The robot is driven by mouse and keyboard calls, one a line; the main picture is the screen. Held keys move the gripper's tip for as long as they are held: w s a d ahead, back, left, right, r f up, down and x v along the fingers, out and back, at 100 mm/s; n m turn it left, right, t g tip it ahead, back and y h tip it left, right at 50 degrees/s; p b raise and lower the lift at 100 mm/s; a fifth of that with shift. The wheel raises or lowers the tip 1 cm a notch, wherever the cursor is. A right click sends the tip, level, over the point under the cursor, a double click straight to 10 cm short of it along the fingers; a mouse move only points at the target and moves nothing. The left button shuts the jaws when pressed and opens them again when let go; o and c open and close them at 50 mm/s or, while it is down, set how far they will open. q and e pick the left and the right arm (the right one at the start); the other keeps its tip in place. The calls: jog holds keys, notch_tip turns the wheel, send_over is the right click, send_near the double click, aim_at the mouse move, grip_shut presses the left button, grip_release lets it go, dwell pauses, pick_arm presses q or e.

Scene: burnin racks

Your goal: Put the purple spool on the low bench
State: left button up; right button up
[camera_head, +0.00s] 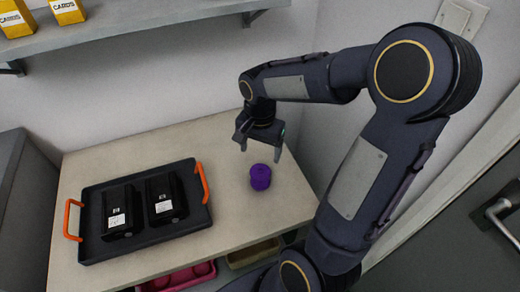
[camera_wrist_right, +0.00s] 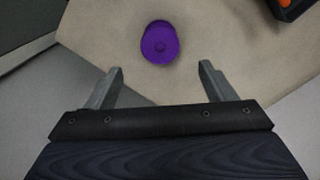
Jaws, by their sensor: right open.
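The purple spool (camera_head: 260,177) stands upright on the right part of the low bench (camera_head: 232,215), a beige tabletop in the head view. My right gripper (camera_head: 259,149) is above and a little behind the spool, fingers pointing down, open and empty. In the right wrist view the spool (camera_wrist_right: 160,42) is ahead of the two spread fingertips (camera_wrist_right: 163,75), roughly centred between them, with bare bench around it. The fingers do not touch it. My left gripper is not in view.
A black tray (camera_head: 140,246) with orange handles holds two black boxes on the bench's left part. Pink (camera_head: 180,277) and tan bins sit below the front edge. A wall shelf (camera_head: 150,20) with yellow boxes hangs above. A door with a handle is at right.

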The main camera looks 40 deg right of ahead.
jog(key=s+a+r+n+t+y, duration=0.3)
jog(key=s+a+r+n+t, duration=0.2)
jog(key=s+a+n, duration=0.5)
jog(key=s+r, duration=0.1)
jog(key=s, duration=0.2)
jog(key=shift+a+r+n+t+y, duration=0.2)
jog(key=shift+a+n+t+y, duration=0.1)
jog(key=shift+a+n+y, duration=0.1)
jog(key=shift+s, duration=0.1)
notch_tip(320, 180, up, 2)
jog(key=shift+r+p, duration=0.1)
jog(key=shift+p, duration=1)
